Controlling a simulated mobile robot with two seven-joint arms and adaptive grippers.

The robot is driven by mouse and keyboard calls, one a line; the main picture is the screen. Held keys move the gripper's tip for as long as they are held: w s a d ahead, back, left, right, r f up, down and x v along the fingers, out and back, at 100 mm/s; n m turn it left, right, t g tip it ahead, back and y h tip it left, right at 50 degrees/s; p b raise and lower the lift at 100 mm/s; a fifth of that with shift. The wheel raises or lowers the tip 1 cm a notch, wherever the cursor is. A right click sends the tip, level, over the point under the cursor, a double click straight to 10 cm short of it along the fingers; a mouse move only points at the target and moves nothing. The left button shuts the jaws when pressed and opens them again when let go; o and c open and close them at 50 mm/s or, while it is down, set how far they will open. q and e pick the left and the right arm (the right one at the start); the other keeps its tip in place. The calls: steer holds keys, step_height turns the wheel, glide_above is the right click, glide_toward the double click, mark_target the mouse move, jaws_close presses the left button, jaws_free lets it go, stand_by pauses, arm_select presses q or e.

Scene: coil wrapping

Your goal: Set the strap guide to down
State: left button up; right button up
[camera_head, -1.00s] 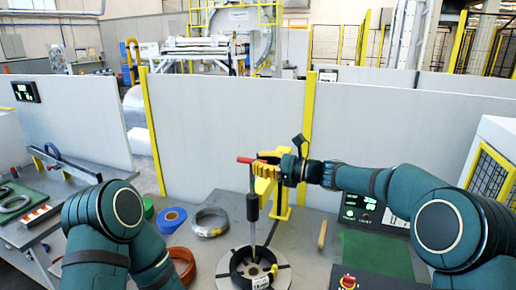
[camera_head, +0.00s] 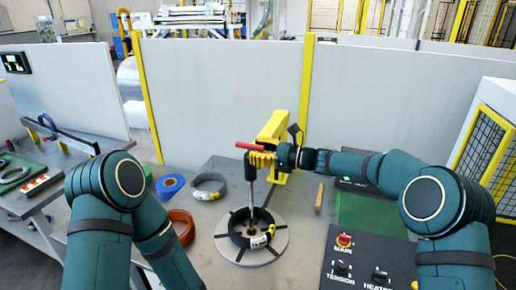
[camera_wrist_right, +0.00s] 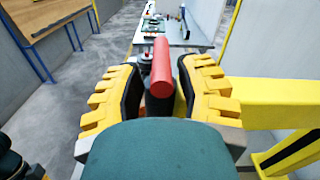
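The strap guide's red handle (camera_head: 250,147) sits just above a black cylinder (camera_head: 250,168) on a thin rod, beside a yellow post arm (camera_head: 275,125). The rod runs down to a coil (camera_head: 252,231) on a round turntable (camera_head: 222,243). My right gripper (camera_head: 262,159) is at the handle. In the right wrist view its yellow fingers (camera_wrist_right: 160,90) are on both sides of the red handle (camera_wrist_right: 161,68), with narrow gaps showing, so it looks open around it. My left gripper is out of view; only my left arm shows.
A blue roll (camera_head: 170,186), a grey coil (camera_head: 208,186) and an orange coil (camera_head: 183,225) lie left of the turntable. A control panel (camera_head: 362,262) with knobs and a red button is at the right front. Grey partition walls (camera_head: 220,100) stand behind.

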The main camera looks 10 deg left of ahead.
steer(key=shift+o, duration=0.3)
steer(key=shift+r, duration=0.15)
steer(key=shift+d, duration=0.1)
steer(key=shift+d, duration=0.2)
steer(key=s+d, duration=0.2)
steer(key=d, duration=0.9)
steer(key=shift+d, duration=0.15)
steer(key=shift+s, duration=0.1)
